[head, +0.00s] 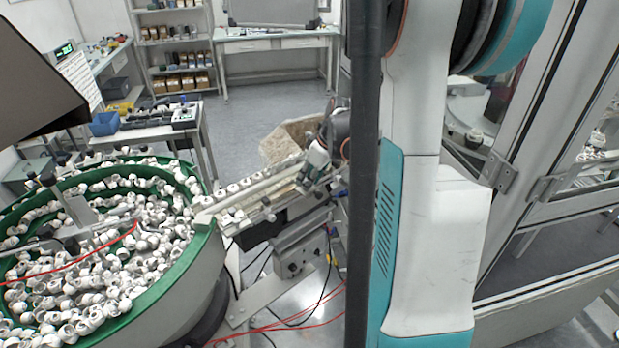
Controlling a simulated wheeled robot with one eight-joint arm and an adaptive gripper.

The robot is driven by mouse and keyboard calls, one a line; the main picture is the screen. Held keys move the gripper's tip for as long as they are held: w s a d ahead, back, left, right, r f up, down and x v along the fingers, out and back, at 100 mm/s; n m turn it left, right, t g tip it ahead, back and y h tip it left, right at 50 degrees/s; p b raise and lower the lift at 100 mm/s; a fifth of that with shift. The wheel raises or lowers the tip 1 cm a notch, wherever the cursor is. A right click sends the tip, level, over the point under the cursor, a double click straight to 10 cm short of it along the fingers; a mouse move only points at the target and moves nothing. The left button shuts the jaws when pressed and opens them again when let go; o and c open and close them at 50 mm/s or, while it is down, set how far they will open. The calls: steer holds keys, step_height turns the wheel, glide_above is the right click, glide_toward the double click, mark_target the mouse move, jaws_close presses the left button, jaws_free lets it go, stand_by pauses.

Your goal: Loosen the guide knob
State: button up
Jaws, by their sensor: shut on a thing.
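My gripper (309,170) is small in the head view, just left of my arm, at the upper right end of the sloping feed track (250,187). It is shut at the track's guide rail. The guide knob is hidden between the fingers and cannot be made out on its own. White caps sit in a row along the track. My arm and a dark post hide what lies right of the gripper.
A green-rimmed bowl feeder (215,212) full of white caps fills the lower left. A grey support stand (292,255) carries the track. Red and black cables (290,325) lie on the floor. A framed glass enclosure (545,215) stands at the right.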

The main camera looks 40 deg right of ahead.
steer(key=o, duration=1)
steer(key=shift+o, duration=0.2)
steer(key=v, duration=1.2)
